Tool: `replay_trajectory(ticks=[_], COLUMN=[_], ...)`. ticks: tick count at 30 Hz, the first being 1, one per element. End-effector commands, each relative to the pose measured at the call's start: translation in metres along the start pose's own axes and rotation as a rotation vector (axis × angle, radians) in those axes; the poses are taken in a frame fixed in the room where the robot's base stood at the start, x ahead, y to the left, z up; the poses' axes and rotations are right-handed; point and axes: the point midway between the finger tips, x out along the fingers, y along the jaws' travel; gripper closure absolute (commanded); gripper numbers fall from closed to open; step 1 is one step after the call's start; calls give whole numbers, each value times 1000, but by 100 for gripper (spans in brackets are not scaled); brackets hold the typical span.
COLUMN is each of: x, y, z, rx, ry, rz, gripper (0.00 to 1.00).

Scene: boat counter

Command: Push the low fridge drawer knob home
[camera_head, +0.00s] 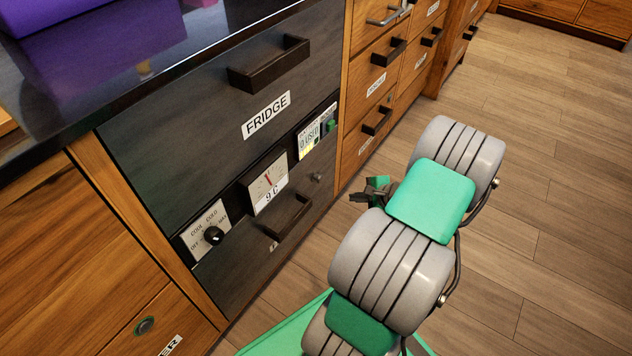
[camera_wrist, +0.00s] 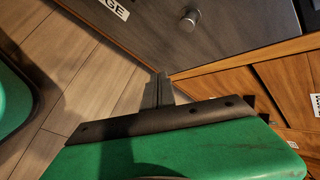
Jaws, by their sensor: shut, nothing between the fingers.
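The low fridge drawer (camera_head: 250,262) is a dark panel under the fridge's control strip, with a dark bar handle (camera_head: 290,218). Its small silver knob (camera_head: 316,177) is near the upper right corner. In the wrist view the knob (camera_wrist: 190,19) stands out from the dark drawer face (camera_wrist: 235,30). My gripper (camera_head: 358,196) is to the right of the knob in the head view, apart from it. In the wrist view my shut, empty fingers (camera_wrist: 158,90) are below the knob, with a visible gap. How far the knob sticks out is hard to tell.
The upper fridge drawer (camera_head: 200,150) has a protruding handle (camera_head: 270,64). Wooden drawers (camera_head: 370,85) adjoin at right. The wooden floor (camera_head: 540,200) is clear.

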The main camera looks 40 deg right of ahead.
Motion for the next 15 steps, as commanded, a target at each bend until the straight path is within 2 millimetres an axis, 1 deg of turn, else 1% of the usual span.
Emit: replay_trajectory(ticks=[8, 11, 15], x=[-2, 1, 12], y=[-1, -2, -10], z=[-2, 0, 9], rx=[4, 2, -3], ry=[4, 3, 1], rz=[-2, -1, 0], gripper=[100, 100, 100])
